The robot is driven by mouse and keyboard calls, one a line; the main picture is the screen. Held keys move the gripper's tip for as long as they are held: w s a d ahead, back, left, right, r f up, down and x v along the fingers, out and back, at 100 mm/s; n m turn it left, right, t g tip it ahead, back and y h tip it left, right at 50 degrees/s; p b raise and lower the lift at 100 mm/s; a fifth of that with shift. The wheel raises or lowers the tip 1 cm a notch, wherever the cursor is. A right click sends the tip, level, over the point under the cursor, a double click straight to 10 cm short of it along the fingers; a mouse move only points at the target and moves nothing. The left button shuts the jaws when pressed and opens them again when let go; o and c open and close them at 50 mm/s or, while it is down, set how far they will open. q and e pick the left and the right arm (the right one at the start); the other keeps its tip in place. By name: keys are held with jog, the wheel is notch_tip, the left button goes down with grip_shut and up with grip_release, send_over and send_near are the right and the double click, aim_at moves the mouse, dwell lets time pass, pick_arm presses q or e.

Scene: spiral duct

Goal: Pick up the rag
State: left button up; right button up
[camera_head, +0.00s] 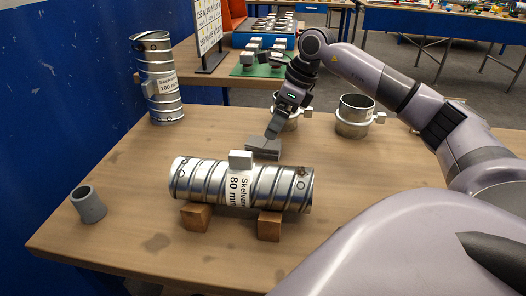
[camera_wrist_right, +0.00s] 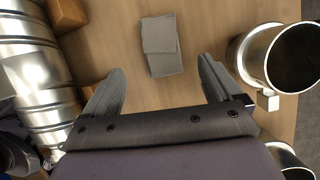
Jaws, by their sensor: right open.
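The rag (camera_head: 263,149) is a small grey folded cloth lying flat on the wooden table, behind the horizontal duct, in the head view. It also shows in the right wrist view (camera_wrist_right: 161,45), ahead of the fingers and between their lines. My right gripper (camera_head: 272,131) is above the table just behind the rag in the head view. In the right wrist view its two fingers (camera_wrist_right: 158,85) are spread apart with nothing between them. The gripper appears apart from the rag. My left gripper is not in these views.
A horizontal spiral duct (camera_head: 215,184) rests on wooden blocks (camera_head: 196,216) in front of the rag. Metal collars (camera_head: 354,116) stand behind and to the right. An upright duct (camera_head: 160,80) and a grey tube (camera_head: 88,204) stand at left. The table's right part is clear.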

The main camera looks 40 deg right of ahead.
aim_at(264, 143)
jog(key=x, duration=0.7)
jog(key=shift+w+f+p, duration=0.2)
jog(key=shift+f+p, duration=0.05)
jog(key=shift+p, duration=0.05)
jog(key=c, duration=1.2)
